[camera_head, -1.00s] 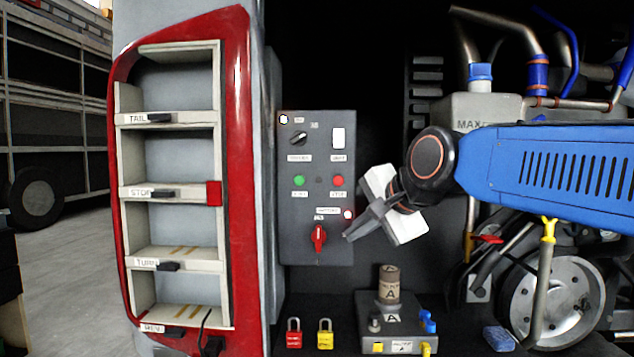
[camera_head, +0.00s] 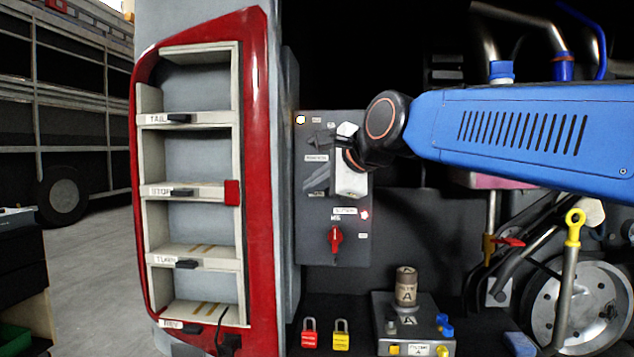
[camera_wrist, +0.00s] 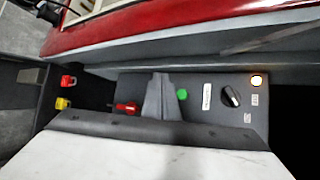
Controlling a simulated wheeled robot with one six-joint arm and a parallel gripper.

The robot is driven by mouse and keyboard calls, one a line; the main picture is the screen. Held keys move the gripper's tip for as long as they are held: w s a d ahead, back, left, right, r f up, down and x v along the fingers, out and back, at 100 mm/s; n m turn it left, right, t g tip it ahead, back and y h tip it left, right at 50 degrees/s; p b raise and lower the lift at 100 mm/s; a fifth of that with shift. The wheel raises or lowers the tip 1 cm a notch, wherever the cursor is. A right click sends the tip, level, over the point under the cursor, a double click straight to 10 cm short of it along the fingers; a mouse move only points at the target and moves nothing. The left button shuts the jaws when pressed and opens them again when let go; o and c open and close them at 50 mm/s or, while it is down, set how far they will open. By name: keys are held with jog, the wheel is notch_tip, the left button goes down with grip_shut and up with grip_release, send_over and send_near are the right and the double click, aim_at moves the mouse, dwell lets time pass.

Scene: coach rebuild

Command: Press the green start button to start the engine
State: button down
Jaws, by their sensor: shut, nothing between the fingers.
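The grey control panel (camera_head: 350,215) stands right of the red-framed shelf. The green button (camera_wrist: 182,94) shows in the wrist view, just right of my gripper's fingers. In the head view my gripper hides it. My gripper (camera_head: 310,190) is shut and empty, its fingers in front of the panel's middle. In the wrist view my gripper (camera_wrist: 160,76) reaches over the panel between the green button and the red rotary switch (camera_wrist: 128,108). I cannot tell whether the fingers touch the panel. The red stop button is hidden.
The red rotary switch (camera_head: 335,238) sits low on the panel; a lit lamp (camera_head: 300,119) is at its top left. A black knob (camera_wrist: 230,96) is near. Red (camera_head: 309,333) and yellow (camera_head: 341,334) padlocks and a filter block (camera_head: 415,335) stand below. The red-framed shelf (camera_head: 258,200) borders the left.

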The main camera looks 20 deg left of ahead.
jog(key=w+a, duration=0.2)
jog(key=w, duration=0.6)
jog(key=shift+w, duration=0.25)
jog(key=shift+w, duration=0.1)
dwell(1.9)
jog(key=shift+w+a, duration=0.1)
jog(key=shift+w, duration=0.25)
jog(key=shift+w+a, duration=0.15)
jog(key=shift+w, duration=0.3)
dwell(1.0)
dwell(0.3)
jog(key=shift+s+d, duration=0.25)
jog(key=shift+s, duration=0.65)
jog(key=shift+s+d, duration=0.2)
jog(key=shift+s, duration=0.6)
jog(key=shift+s+d, duration=0.2)
jog(key=shift+s, duration=0.65)
jog(key=shift+s+d, duration=0.2)
jog(key=shift+s, duration=0.6)
